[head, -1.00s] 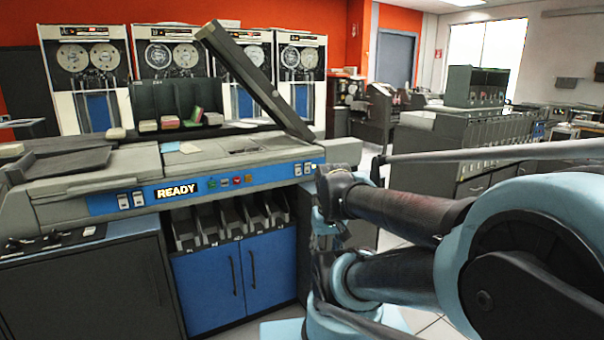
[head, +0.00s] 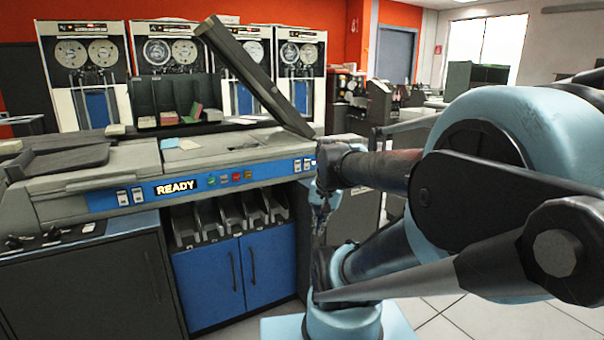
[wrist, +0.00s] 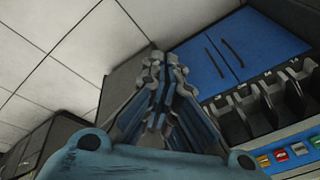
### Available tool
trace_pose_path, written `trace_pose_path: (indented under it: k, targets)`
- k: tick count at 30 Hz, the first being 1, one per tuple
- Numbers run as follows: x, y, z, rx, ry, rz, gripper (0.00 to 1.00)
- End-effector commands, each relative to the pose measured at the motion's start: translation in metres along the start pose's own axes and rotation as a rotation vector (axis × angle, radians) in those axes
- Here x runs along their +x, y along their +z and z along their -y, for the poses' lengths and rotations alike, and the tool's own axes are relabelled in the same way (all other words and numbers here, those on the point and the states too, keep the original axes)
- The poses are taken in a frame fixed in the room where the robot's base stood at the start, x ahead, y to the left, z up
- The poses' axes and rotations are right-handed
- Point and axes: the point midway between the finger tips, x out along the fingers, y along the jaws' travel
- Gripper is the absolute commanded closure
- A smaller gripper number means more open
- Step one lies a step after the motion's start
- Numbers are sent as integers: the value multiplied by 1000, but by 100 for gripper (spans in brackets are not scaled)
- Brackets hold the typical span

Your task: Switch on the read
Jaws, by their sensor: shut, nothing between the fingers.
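The blue control panel (head: 225,181) runs along the front of the grey card machine (head: 120,165). It carries a lit READY sign, coloured buttons (head: 230,178), a white switch pair at left (head: 130,196) and another at right (head: 304,165). No READ label is legible. My gripper (head: 319,225) hangs in front of the machine's right end, below the panel and partly hidden by my arm. In the wrist view my gripper (wrist: 156,65) is shut and empty, its fingers together.
Below the panel are open card pockets (head: 230,216) and blue cabinet doors (head: 215,281). A raised grey lid (head: 255,75) slants above the machine. Tape units (head: 85,70) stand behind. Tiled floor (head: 470,320) is free at lower right.

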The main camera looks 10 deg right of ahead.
Motion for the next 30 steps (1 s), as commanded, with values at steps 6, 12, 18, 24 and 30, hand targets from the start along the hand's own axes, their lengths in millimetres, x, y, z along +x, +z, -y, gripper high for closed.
trace_pose_path:
  k: [6, 12, 18, 24, 30]
  targets:
    - [-13, -47, 27, 356, -59, -16, 100]
    - [-21, -93, 49, 688, -118, -17, 100]
    - [-26, -140, 69, 1019, -180, -1, 100]
    - [-27, -190, 86, 1350, -243, 31, 100]
    - [-25, -241, 100, 1681, -308, 81, 100]
